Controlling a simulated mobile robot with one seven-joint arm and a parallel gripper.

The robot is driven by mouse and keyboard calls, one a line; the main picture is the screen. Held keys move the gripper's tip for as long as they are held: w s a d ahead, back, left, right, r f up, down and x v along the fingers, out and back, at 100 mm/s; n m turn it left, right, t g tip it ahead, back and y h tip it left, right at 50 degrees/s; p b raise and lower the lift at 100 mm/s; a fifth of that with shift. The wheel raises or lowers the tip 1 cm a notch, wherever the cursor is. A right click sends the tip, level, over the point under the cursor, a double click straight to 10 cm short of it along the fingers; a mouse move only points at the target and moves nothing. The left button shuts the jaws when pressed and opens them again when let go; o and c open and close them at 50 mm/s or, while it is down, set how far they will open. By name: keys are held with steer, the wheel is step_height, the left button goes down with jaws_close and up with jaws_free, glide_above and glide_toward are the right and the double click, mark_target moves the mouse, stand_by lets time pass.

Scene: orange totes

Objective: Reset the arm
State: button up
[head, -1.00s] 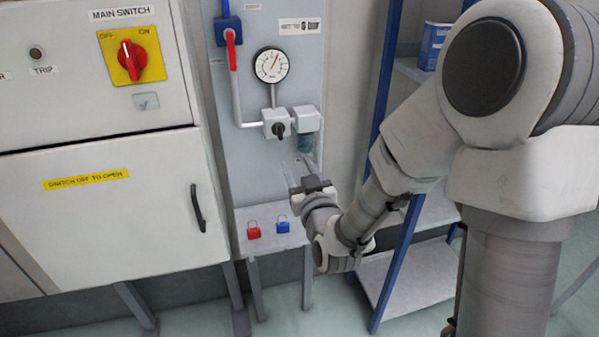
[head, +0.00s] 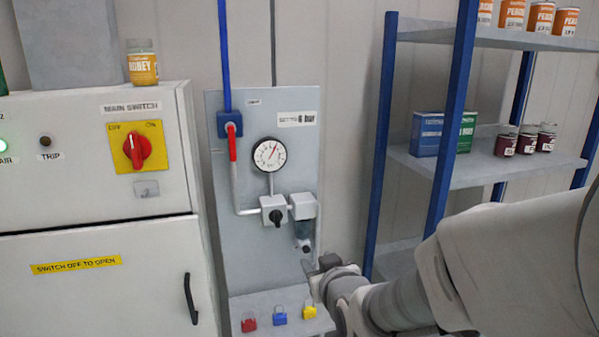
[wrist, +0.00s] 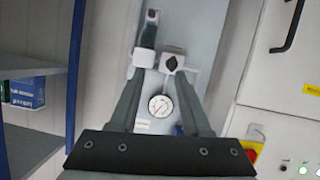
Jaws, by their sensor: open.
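My arm reaches in from the lower right in the head view.
A white cabinet (head: 90,225) with a red main switch (head: 137,148) stands left. A blue-framed shelf (head: 480,172) with boxes and jars stands right.

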steer(key=s+d+r+m+g+h, duration=0.1)
steer(key=s+d+g, duration=0.3)
steer(key=s, duration=0.7)
steer(key=s+d+r+m+g+h, duration=0.1)
steer(key=s+d, duration=0.5)
steer(key=s, duration=0.6)
steer(key=r+m+g, duration=0.1)
steer(key=m+g, duration=0.1)
steer(key=shift+s+d+r+g+h, duration=0.15)
steer(key=shift+r+g+h, duration=0.15)
steer(key=shift+g+h, duration=0.1)
steer(key=shift+a, duration=0.2)
